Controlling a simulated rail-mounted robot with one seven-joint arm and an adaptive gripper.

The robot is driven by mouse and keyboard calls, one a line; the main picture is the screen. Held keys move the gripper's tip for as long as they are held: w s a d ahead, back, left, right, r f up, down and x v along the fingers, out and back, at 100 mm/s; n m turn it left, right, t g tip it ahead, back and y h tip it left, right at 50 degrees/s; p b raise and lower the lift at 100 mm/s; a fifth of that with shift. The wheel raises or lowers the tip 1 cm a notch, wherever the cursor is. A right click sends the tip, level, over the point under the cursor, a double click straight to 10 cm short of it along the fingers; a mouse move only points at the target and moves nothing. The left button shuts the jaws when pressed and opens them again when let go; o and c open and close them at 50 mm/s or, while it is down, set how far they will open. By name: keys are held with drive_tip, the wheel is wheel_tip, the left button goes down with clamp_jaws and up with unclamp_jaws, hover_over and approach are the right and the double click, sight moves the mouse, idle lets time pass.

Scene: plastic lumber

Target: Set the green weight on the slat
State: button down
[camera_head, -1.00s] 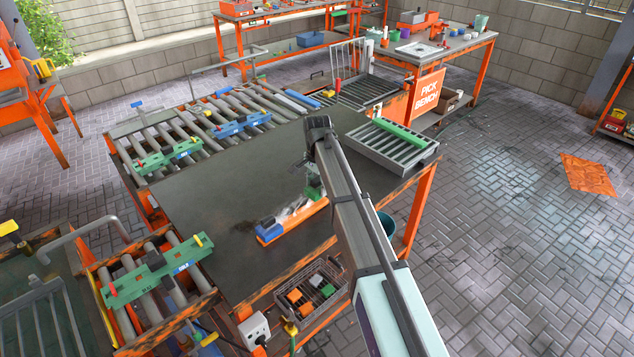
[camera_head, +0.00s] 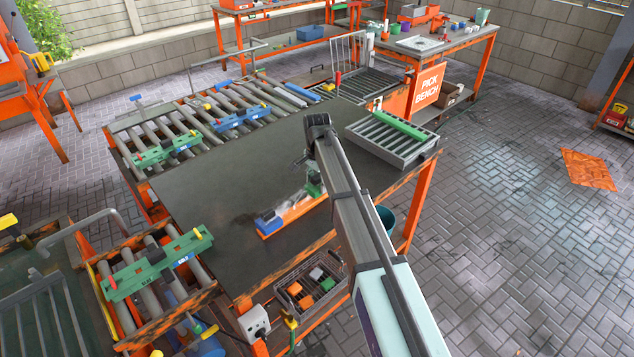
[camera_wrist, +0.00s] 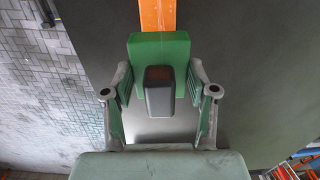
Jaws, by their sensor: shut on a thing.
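The green weight (camera_wrist: 175,48) is a green block with a dark grey, knob-like part in front of it. My gripper (camera_wrist: 160,82) is shut on it, with one finger on each side. In the head view, the green weight (camera_head: 314,187) is at the right end of the orange slat (camera_head: 293,217), partly hidden by my arm. The slat lies on the dark bench top, with a blue left end and grey and dark pieces on it. In the wrist view, the slat (camera_wrist: 157,14) runs out beyond the weight. I cannot tell whether the weight touches it.
A grey rack (camera_head: 391,146) with a green bar stands at the bench's right back. Roller conveyors (camera_head: 225,118) with green and blue bars lie behind left. A wire basket (camera_head: 311,287) of small blocks is below the front edge. The bench's left part (camera_head: 205,200) is clear.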

sight(317, 176)
drive_tip(key=shift+f+b, duration=0.4)
drive_tip(key=shift+f, duration=0.85)
idle(0.4)
drive_tip(key=shift+c, duration=1.2)
unclamp_jaws()
drive_tip(key=shift+o, duration=1.2)
drive_tip(key=shift+f, duration=0.1)
drive_tip(key=shift+r+p, duration=1.8)
drive_tip(key=shift+r, duration=1.8)
